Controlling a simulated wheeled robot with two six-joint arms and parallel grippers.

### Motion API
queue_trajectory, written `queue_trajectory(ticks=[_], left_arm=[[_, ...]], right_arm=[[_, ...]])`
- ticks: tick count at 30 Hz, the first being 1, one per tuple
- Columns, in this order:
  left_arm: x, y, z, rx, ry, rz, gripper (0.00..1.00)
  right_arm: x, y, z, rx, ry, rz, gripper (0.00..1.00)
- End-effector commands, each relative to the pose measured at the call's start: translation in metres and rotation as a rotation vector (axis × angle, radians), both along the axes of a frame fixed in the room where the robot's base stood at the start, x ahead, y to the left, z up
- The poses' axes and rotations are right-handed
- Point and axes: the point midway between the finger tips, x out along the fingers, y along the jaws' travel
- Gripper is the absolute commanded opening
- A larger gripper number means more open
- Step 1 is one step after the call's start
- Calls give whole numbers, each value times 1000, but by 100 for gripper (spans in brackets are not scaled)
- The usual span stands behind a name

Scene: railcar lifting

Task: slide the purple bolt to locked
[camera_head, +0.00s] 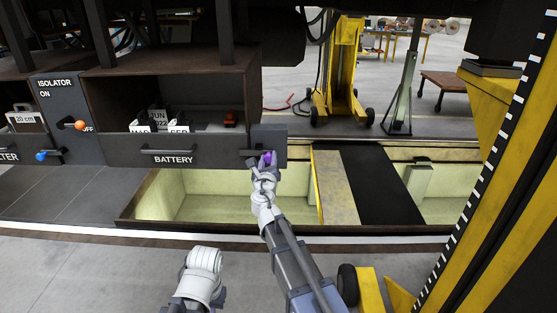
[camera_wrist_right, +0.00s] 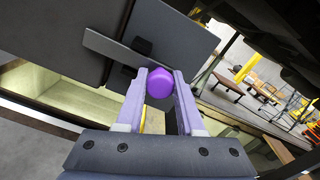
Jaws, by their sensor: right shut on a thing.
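The purple bolt (camera_head: 267,156) has a rounded knob and sits at the right end of the BATTERY box front, by a grey plate (camera_head: 268,137). My right gripper (camera_head: 265,166) is at this knob and shut on it. In the right wrist view the purple knob (camera_wrist_right: 160,83) lies between the two fingertips of my right gripper (camera_wrist_right: 160,88). A flat grey bar (camera_wrist_right: 112,50) runs beside the knob across the dark panel. The gripper partly covers the bolt in the head view. My left arm shows at the bottom, but its fingers do not.
The BATTERY box (camera_head: 125,152) has a dark handle (camera_head: 168,152) and an open top bay. Left of it is the ISOLATOR panel (camera_head: 53,105) with an orange-tipped lever (camera_head: 79,125). A yellow jack column (camera_head: 487,180) stands at the right. A pit (camera_head: 215,195) lies below.

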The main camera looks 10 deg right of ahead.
Motion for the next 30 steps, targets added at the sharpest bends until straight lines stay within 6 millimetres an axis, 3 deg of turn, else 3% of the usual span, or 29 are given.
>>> queue_trajectory(ticks=[7, 8, 15, 25, 30], left_arm=[[0, 0, 0, 0, 0, 0, 0], [0, 0, 0, 0, 0, 0, 0], [0, 0, 0, 0, 0, 0, 0], [0, 0, 0, 0, 0, 0, 0], [0, 0, 0, 0, 0, 0, 0]], right_arm=[[1, 5, 0, -1, 0, 9, 0], [1, 5, 0, -1, 0, 10, 39], [1, 5, 0, -1, 1, 9, 66], [-1, 4, 0, -1, 1, 6, 67], [-15, 8, 0, -1, 0, 7, 67]])
